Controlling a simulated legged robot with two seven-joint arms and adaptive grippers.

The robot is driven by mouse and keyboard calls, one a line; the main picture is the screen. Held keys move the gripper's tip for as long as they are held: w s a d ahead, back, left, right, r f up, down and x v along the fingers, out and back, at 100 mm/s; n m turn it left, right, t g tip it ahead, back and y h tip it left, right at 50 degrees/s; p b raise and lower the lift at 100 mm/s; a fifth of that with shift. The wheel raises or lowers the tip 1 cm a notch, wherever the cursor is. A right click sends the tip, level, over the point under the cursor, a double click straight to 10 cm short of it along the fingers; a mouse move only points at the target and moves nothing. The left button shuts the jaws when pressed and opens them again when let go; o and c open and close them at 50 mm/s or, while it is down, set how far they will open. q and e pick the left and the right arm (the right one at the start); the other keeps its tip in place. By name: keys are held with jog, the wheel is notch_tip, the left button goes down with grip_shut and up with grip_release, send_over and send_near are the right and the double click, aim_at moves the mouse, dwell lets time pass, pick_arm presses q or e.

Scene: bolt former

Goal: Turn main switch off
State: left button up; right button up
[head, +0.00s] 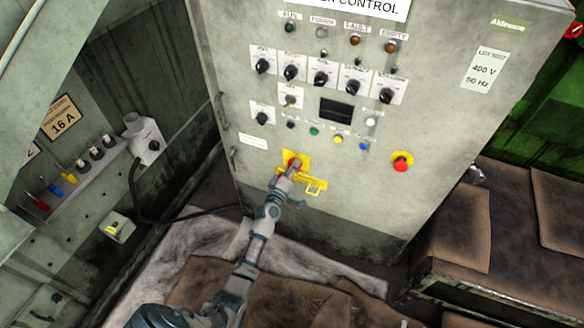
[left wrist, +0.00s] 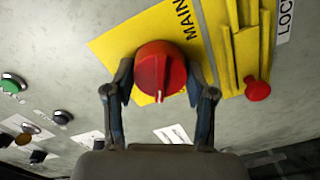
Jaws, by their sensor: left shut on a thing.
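The main switch is a round red knob with a raised grip bar on a yellow plate marked "MAIN" (left wrist: 125,42), low on the grey control cabinet. In the left wrist view the red knob (left wrist: 160,72) sits between the two fingers of my left gripper (left wrist: 160,88), which are shut on its sides. A white mark on the knob points down toward the gripper palm. In the head view my left gripper (head: 288,175) reaches up to the knob (head: 294,163) and covers part of it. My right gripper is not in view.
A yellow lockout bracket (left wrist: 238,50) with a small red knob (left wrist: 257,89) is beside the switch. A red emergency button (head: 401,164) is to the right on the cabinet (head: 350,210). Dials and coloured buttons are above. A brown padded bench (head: 455,225) stands at the right.

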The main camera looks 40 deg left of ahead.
pick_arm(q)
jog(key=n, duration=0.4)
jog(key=shift+s+a+f, duration=0.1)
jog(key=shift+a, duration=0.05)
jog(key=shift+f+n, duration=0.1)
jog(key=shift+n, duration=0.6)
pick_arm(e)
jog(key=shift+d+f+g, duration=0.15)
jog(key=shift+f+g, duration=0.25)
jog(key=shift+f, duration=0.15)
pick_arm(q)
jog(key=o, duration=1.1)
jog(key=shift+o, duration=0.2)
jog(key=shift+a+f, duration=0.1)
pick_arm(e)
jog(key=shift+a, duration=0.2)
